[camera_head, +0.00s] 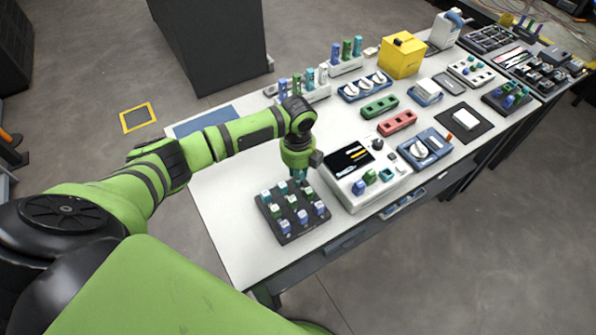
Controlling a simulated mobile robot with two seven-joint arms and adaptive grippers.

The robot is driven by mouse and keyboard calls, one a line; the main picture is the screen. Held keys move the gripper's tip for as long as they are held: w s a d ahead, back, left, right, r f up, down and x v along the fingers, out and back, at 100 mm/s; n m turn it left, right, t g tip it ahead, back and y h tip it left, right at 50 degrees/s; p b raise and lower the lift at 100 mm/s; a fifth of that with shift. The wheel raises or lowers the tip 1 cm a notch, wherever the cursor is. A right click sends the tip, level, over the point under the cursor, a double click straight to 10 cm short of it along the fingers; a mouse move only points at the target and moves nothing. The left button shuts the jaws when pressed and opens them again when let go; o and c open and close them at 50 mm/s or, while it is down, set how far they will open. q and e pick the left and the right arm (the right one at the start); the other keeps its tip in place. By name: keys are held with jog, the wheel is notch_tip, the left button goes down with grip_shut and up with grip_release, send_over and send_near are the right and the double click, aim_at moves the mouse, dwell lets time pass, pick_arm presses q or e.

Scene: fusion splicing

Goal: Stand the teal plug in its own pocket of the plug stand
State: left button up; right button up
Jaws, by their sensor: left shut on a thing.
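My left gripper (300,174) points down over the back right edge of a dark block (292,236). It is shut on the teal plug (299,175), of which only a small teal part shows below the fingers. The block holds several plugs with pale tops and blue, green and teal bodies, in rows. I take this block to be the plug stand. Whether the held plug touches the stand or hangs just above it cannot be told, and its pocket is hidden by the gripper and plug. My right gripper is not in view.
A white splicer (372,190) with a dark screen stands close to the right of the stand. White racks (317,94) with upright coloured pieces stand behind my arm. A yellow box (401,57) and red block (397,122) are farther off. The table's left part (225,205) is clear.

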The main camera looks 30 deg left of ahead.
pick_arm(q)
jog(key=shift+f+b, duration=0.35)
jog(key=shift+f, duration=0.65)
jog(key=shift+f, duration=0.1)
dwell(0.8)
jog(key=o, duration=1.1)
jog(key=shift+c, duration=0.2)
notch_tip(320, 180, up, 6)
jog(key=p, duration=0.6)
